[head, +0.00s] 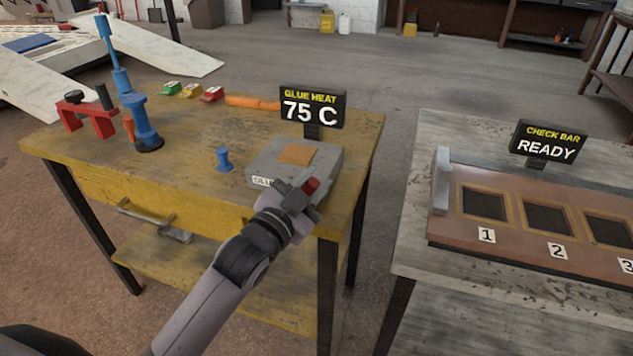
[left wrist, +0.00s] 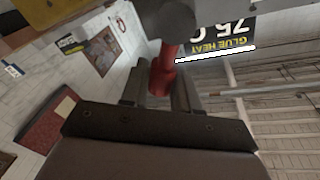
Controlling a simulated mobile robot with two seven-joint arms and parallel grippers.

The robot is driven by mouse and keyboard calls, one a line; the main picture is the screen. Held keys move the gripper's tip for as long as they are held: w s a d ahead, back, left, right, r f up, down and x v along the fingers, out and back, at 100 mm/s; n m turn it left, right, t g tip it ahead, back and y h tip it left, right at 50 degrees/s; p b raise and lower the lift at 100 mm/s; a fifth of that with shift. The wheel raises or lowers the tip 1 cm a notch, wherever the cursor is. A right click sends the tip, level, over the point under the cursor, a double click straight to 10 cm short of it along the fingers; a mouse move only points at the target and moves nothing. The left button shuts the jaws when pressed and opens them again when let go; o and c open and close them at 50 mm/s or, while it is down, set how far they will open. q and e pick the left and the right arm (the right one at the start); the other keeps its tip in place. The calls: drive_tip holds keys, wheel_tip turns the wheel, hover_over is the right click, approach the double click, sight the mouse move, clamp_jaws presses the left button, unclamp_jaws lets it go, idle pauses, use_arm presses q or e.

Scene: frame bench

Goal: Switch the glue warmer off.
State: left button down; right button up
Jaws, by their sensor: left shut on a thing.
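The glue warmer (head: 268,161) is a grey box on the front right of the yellow bench, with a tan patch on top and a partly hidden label on its front. A red knob or lever (head: 311,187) sticks up at its right front; it also shows in the left wrist view (left wrist: 164,75). A black sign (head: 312,109) behind it reads "GLUE HEAT 75 C". My left gripper (head: 297,194) is at the warmer's front right corner, its fingers (left wrist: 160,88) shut on the red lever. My right gripper is in neither view.
The yellow bench (head: 185,120) also holds a blue knobbed piece (head: 223,159), a blue stand (head: 142,125), a red clamp (head: 88,118) and small coloured items (head: 190,91). To the right, a grey table (head: 420,205) carries a numbered board (head: 500,245) and a "READY" sign (head: 548,142).

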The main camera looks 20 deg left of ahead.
use_arm(q)
drive_tip(key=shift+a+r+n+t+p, duration=0.3)
drive_tip(key=shift+a+n+p, duration=0.15)
drive_tip(key=shift+n, duration=0.45)
drive_tip(key=shift+a+r+n+p, duration=0.1)
drive_tip(key=shift+a+n+p, duration=0.3)
drive_tip(key=shift+n, duration=0.6)
drive_tip(key=a+n, duration=0.1)
drive_tip(key=n, duration=0.1)
drive_tip(key=a+n+t+y+p, duration=0.1)
drive_tip(key=n, duration=0.2)
drive_tip(key=a+n, duration=0.1)
drive_tip(key=n, duration=0.1)
drive_tip(key=shift+a+f+y, duration=0.2)
drive_tip(key=shift+y, duration=0.1)
drive_tip(key=shift+w+a+f+n+t+y+p, duration=0.1)
drive_tip(key=shift+a+f+n+t+y, duration=0.15)
drive_tip(key=shift+n, duration=0.6)
drive_tip(key=shift+s+a+f+n+y+p, duration=0.15)
drive_tip(key=shift+a+n, duration=0.25)
drive_tip(key=shift+n, duration=0.4)
drive_tip(key=shift+w+a+f+n+t+y+p, duration=0.15)
drive_tip(key=shift+a+n+y, duration=0.15)
drive_tip(key=shift+n, duration=0.55)
drive_tip(key=c, duration=0.9)
unclamp_jaws()
drive_tip(key=shift+c, duration=0.2)
